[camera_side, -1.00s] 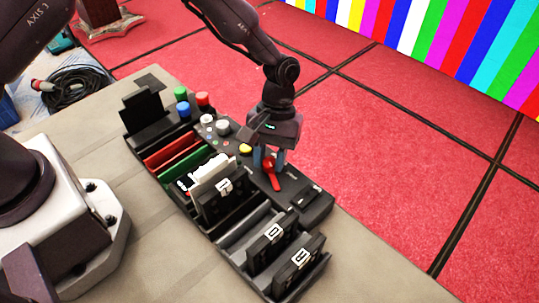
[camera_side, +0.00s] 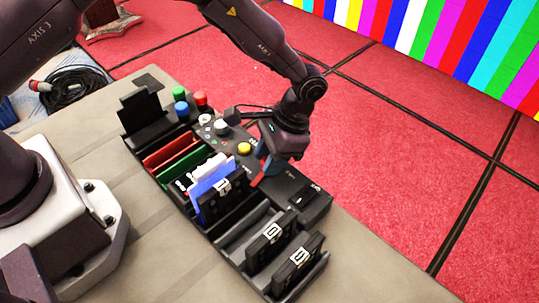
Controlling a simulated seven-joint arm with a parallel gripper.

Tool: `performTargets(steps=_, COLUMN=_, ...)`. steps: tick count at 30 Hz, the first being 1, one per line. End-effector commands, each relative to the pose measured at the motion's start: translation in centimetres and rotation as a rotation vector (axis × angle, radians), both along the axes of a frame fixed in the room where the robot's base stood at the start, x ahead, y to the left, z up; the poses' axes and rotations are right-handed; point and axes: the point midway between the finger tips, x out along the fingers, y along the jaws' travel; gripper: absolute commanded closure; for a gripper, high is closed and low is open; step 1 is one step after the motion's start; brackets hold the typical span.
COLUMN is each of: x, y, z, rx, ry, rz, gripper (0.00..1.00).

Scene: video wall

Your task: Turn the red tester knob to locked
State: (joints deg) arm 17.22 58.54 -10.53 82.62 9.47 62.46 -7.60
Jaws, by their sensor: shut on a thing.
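The red tester knob (camera_side: 257,181) is on the black tester panel (camera_side: 312,204), at the right part of the device on the table. Only a sliver of its red handle shows, pointing down-left; my gripper hides the rest. My gripper (camera_side: 266,165) is tilted over the knob and shut on it. The lock markings by the knob are too small to read.
A black rack holds red, green and blue cards (camera_side: 212,178) and several black labelled modules (camera_side: 268,241). The grey table (camera_side: 150,240) is clear at front.

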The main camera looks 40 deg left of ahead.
Motion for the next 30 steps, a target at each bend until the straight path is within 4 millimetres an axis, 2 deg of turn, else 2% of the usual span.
performTargets(steps=12, x=0.2, y=-0.1, z=0.11, rx=-0.003, ry=-0.009, rz=-0.169, gripper=0.92)
performTargets(steps=27, x=0.23, y=-0.11, z=0.11, rx=-0.003, ry=-0.011, rz=-0.186, gripper=0.92)
performTargets(steps=28, x=0.24, y=-0.11, z=0.11, rx=-0.003, ry=-0.011, rz=-0.186, gripper=0.67)
performTargets(steps=30, x=0.2, y=-0.1, z=0.1, rx=-0.002, ry=-0.009, rz=-0.186, gripper=0.5)
